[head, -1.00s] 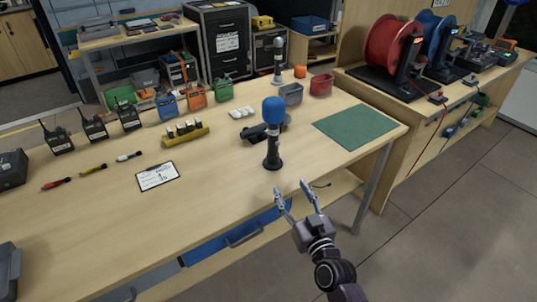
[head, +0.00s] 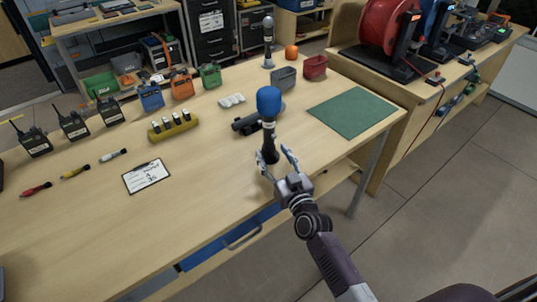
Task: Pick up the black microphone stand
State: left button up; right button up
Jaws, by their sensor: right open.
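The black microphone stand (head: 269,140) stands upright on the wooden table, with a blue foam top (head: 269,100). My right gripper (head: 277,161) is open at the stand's lower part, close to the table's front edge. Its fingers appear on either side of the black base, partly covering it. I cannot tell whether they touch it. My left gripper is not in view.
A black cylindrical device (head: 246,124) lies just left of the stand. A green mat (head: 352,110) lies to the right, and a clipboard (head: 146,176) to the left. A grey bin (head: 284,78) and a red bin (head: 315,67) stand behind. Bare tabletop lies front left.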

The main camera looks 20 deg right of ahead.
jog(key=shift+w, duration=1.05)
jog(key=c, duration=1.1)
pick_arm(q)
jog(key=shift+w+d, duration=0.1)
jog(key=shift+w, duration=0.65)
pick_arm(e)
jog(key=shift+r, duration=0.15)
jog(key=shift+c, duration=1.1)
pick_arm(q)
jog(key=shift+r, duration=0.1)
